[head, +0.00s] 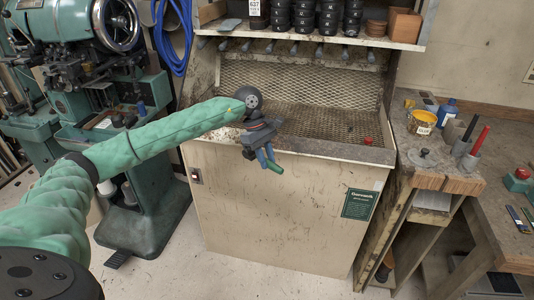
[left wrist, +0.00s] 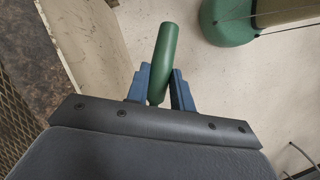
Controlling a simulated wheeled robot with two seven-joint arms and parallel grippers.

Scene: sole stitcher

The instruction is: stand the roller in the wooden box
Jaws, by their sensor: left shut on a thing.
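My left gripper (head: 264,157) hangs in front of the front edge of the mesh-topped cabinet, its blue fingers pointing down. It is shut on a green cylindrical piece, which I take to be the roller's handle (head: 273,167). In the left wrist view the green handle (left wrist: 162,55) sticks out, slightly tilted, from between the two blue fingers (left wrist: 158,88); the rest of the roller is hidden. My right gripper is not in view.
The cabinet (head: 280,210) has a raised rim and a mesh bed (head: 300,108) with a red item on it. The right bench (head: 412,150) holds a yellow tin (head: 422,121), a blue bottle (head: 447,112) and upright tools. A green machine (head: 150,205) stands left. The floor in front is clear.

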